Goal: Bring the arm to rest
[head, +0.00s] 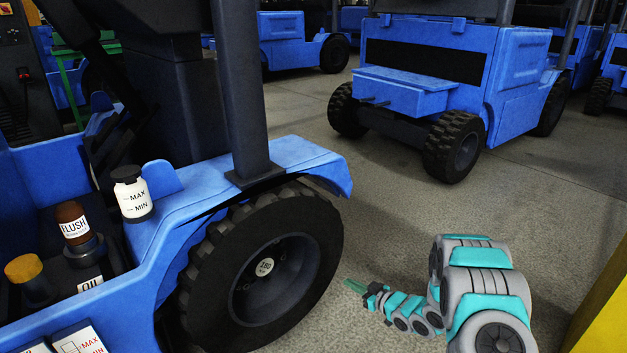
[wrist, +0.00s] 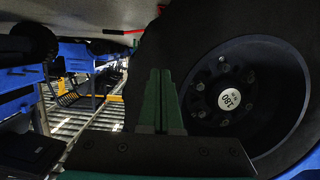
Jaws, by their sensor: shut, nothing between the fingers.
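My gripper (head: 356,286) is low over the floor, just right of the big black wheel of the near blue vehicle in the head view. My arm, teal and grey, reaches in from the lower right. In the wrist view the two green fingers of my gripper (wrist: 160,100) are together with nothing between them. The black wheel (head: 262,265) fills the right of the wrist view, its hub marked 180 (wrist: 229,99). The fingers overlap the wheel's edge in that view; I cannot tell whether they touch it.
The near blue vehicle (head: 190,215) carries a white MAX/MIN bottle (head: 133,196), a brown FLUSH bottle (head: 73,226) and a yellow cap (head: 24,267). Another blue vehicle (head: 425,75) stands behind. A yellow surface (head: 606,305) is at the lower right. Grey floor (head: 400,215) between is clear.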

